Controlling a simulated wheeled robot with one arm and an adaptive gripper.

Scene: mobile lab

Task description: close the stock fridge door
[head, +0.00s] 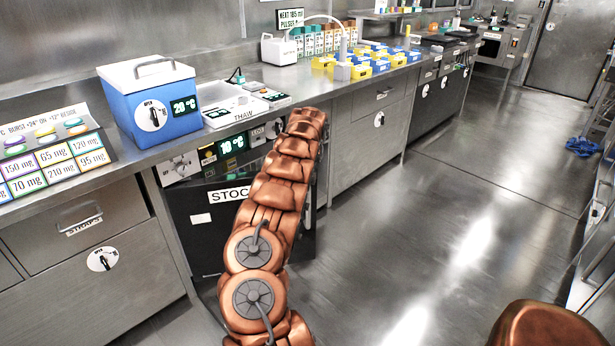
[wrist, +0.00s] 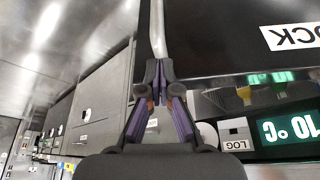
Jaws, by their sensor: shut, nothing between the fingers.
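The stock fridge under the counter has a black door (head: 285,240) with a white STOCK label (head: 228,195). In the head view its lower right corner stands out past the cabinet fronts, so the door looks ajar; my arm covers much of it. In the wrist view the door (wrist: 215,35) fills the upper right, with a silver bar handle (wrist: 157,30) along its edge. My gripper (wrist: 160,77) is shut and empty, its fingertips at the end of the visible bar; I cannot tell whether they touch. The gripper is hidden in the head view.
Above the door is a control panel with a 10 °C display (head: 232,143). Drawer cabinets (head: 90,255) flank the fridge. A blue cool box (head: 150,105) and a thaw unit (head: 235,102) stand on the counter.

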